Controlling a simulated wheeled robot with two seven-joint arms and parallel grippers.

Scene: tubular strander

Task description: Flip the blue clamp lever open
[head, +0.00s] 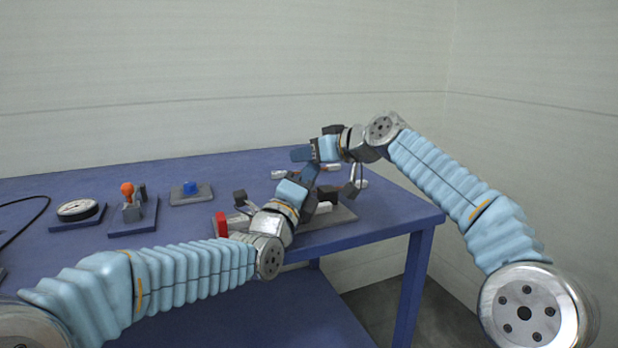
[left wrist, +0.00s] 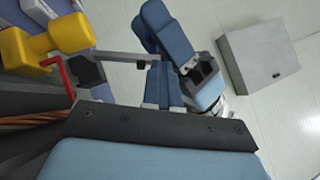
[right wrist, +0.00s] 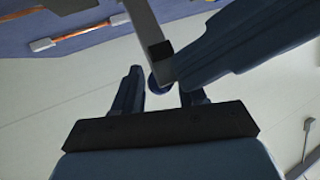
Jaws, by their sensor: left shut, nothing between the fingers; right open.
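I cannot make out the blue clamp lever for sure. A small dark blue rounded piece (right wrist: 157,86) shows between my right fingers in the right wrist view, partly behind a grey bar (right wrist: 148,25) with a black end. Whether it is the lever, I cannot tell. The grey fixture (head: 345,214) lies at the table's right end, mostly behind my arms. My left gripper (head: 311,174) is shut and empty over the fixture. My right gripper (head: 302,154) is open, close above and behind the left one. The two grippers overlap in the head view; contact is unclear.
A red block (head: 221,224) sits at the fixture's left. A yellow part (left wrist: 45,42) and a grey box (left wrist: 260,62) show in the left wrist view.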

